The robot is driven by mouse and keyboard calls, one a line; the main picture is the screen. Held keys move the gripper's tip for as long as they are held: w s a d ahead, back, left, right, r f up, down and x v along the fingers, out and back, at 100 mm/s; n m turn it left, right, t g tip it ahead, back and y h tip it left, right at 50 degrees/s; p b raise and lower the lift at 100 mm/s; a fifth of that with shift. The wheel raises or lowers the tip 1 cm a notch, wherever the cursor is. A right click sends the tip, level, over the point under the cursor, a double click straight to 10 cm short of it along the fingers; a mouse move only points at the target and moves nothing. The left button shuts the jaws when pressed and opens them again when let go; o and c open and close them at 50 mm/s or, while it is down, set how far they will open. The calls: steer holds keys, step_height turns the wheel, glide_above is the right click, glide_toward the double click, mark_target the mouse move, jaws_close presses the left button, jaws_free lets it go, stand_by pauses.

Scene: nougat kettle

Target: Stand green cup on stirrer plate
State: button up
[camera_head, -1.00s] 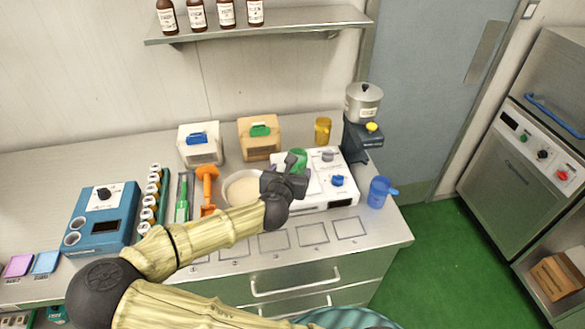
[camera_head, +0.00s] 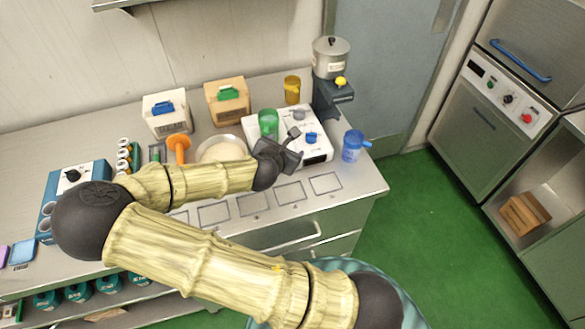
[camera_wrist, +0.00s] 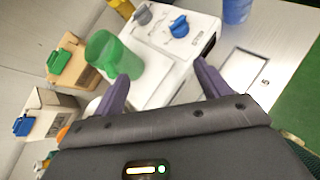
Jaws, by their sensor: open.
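The green cup (camera_head: 268,123) stands upright at the left end of the white stirrer plate (camera_head: 318,145), and its base appears to rest on that end. In the wrist view the cup (camera_wrist: 125,64) is see-through and empty, beside the left finger. The stirrer plate (camera_wrist: 190,18) shows a blue knob and a grey knob on top. My gripper (camera_head: 292,146) is open and empty just in front of the plate. In the wrist view its two fingers (camera_wrist: 162,84) are spread apart, with nothing between them.
A blue cup (camera_head: 352,147) stands right of the plate, and a yellow cup (camera_head: 292,90) behind it. A bowl (camera_head: 222,150) is close on the left, partly behind my arm. A machine with a metal pot (camera_head: 331,58) stands at the back right. Outlined squares (camera_head: 289,192) in front are empty.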

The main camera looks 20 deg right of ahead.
steer(key=s+d+f+m+g+y, duration=0.25)
steer(key=s+f+m+g, duration=0.3)
steer(key=s+m, duration=0.55)
steer(key=s+a+r+m+y, duration=0.1)
steer(key=s+r+m+y, duration=0.1)
steer(key=r+m, duration=0.4)
steer(key=s+a+r+m+g+y, duration=0.1)
steer(key=s+a+r+m, duration=0.1)
steer(key=r+m, duration=0.4)
steer(key=s+m, duration=0.1)
steer(key=m, duration=0.2)
steer(key=shift+s+a+r+y, duration=0.2)
steer(key=shift+s+a+y, duration=0.1)
steer(key=shift+s+y, duration=0.05)
steer(key=shift+w+g, duration=0.1)
steer(key=shift+g, duration=0.15)
